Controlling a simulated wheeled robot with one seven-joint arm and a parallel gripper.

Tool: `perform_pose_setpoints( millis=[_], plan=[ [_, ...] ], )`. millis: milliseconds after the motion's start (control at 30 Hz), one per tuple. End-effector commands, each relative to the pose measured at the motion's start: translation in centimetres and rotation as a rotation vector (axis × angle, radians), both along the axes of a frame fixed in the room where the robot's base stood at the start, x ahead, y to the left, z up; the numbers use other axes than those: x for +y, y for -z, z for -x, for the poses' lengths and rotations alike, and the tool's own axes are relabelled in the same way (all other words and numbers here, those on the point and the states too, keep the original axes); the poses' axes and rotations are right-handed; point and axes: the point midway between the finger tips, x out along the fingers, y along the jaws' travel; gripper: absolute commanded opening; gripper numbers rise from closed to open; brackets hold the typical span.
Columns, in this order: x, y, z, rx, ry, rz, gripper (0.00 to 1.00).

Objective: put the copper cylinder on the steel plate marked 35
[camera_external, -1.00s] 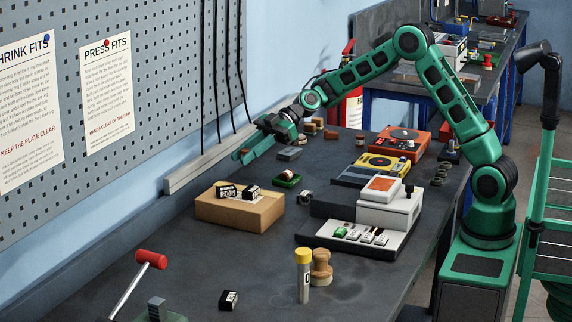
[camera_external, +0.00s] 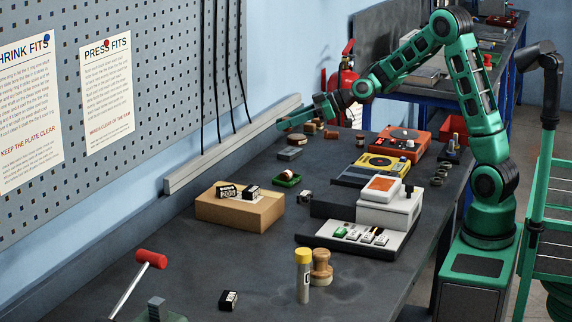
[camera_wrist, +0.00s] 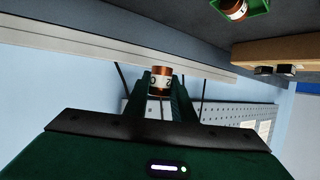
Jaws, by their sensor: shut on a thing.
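My gripper (camera_wrist: 160,92) is shut on a copper-coloured cylinder (camera_wrist: 160,74) with a white label band, held between the fingertips in the wrist view. Part of its marking shows, but I cannot read it whole. In the external view my gripper (camera_external: 284,124) is above the far left part of the bench, near the wall rail. The held cylinder cannot be made out there. No plate with a readable 35 shows. A flat grey block (camera_external: 289,154) lies on the bench below my gripper; I cannot tell its marking.
A green tray (camera_external: 286,183) holds another copper piece. A tan box (camera_external: 240,212) with small dark blocks stands nearer. Several small brown cylinders (camera_external: 297,140) stand near my gripper. A yellow device (camera_external: 377,165), an orange device (camera_external: 402,143) and a white machine (camera_external: 390,208) line the right side.

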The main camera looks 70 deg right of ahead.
Motion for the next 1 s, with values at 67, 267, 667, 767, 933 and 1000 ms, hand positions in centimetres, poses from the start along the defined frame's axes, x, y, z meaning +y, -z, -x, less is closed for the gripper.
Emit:
perform_pose_setpoints(
  millis=[67, 267, 667, 767, 933, 1000],
  plan=[
    [-1.3, 0.8, -0.4, 0.002, 0.006, -0.001, 0.0],
    [-5.0, 3.2, -1.8, 0.003, 0.005, -0.001, 0.0],
    [-10.2, 6.5, -3.8, -0.001, 0.001, 0.0, 0.0],
    [-10.4, 6.8, -3.9, 0.0, 0.0, 0.0, 0.0],
    [-10.4, 8.6, -3.8, 0.003, 0.0, -0.002, 0.0],
    [-10.4, 9.7, -3.8, 0.003, 0.0, -0.002, 0.0]
  ],
)
